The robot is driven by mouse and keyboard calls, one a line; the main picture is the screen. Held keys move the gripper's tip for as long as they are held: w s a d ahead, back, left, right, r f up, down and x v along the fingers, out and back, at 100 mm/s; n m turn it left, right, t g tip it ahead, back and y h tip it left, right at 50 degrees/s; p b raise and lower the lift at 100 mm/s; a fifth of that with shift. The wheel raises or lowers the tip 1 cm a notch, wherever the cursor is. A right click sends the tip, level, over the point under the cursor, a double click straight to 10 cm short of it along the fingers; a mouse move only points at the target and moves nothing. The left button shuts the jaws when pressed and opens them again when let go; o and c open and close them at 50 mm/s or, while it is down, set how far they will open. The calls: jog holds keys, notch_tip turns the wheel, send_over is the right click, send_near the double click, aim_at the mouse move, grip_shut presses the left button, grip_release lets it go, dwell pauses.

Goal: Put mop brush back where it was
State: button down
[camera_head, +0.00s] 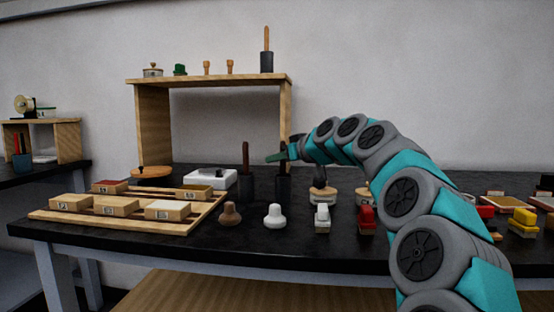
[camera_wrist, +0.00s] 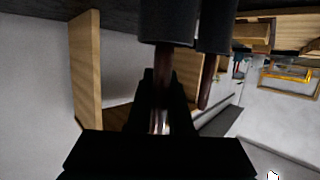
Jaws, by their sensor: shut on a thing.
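My gripper (camera_head: 283,156) is shut on the brown handle (camera_wrist: 162,85) of the mop brush, above the dark tabletop. The handle runs into a dark cylindrical holder (camera_wrist: 168,20), which stands on the table in the head view (camera_head: 283,187). The brush's lower end is hidden in it; I cannot tell how deep it sits. Just to the left, a second brown-handled brush (camera_head: 246,156) stands upright in a similar dark holder (camera_head: 248,188). These also show at the right of the held one in the wrist view, which is upside down.
A wooden shelf (camera_head: 210,80) stands behind, with another brown-handled item in a dark holder (camera_head: 266,62) on top. A wooden rack (camera_head: 130,225) with labelled boxes lies at left. Stamp-like items (camera_head: 274,215) line the table's front. A white device (camera_head: 210,178) stands behind the rack.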

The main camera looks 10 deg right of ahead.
jog(key=shift+f, duration=0.2)
jog(key=c, duration=0.8)
grip_release()
jog(key=shift+r, duration=0.1)
jog(key=b+v, duration=0.1)
jog(key=v, duration=1.1)
jog(key=shift+r, duration=0.15)
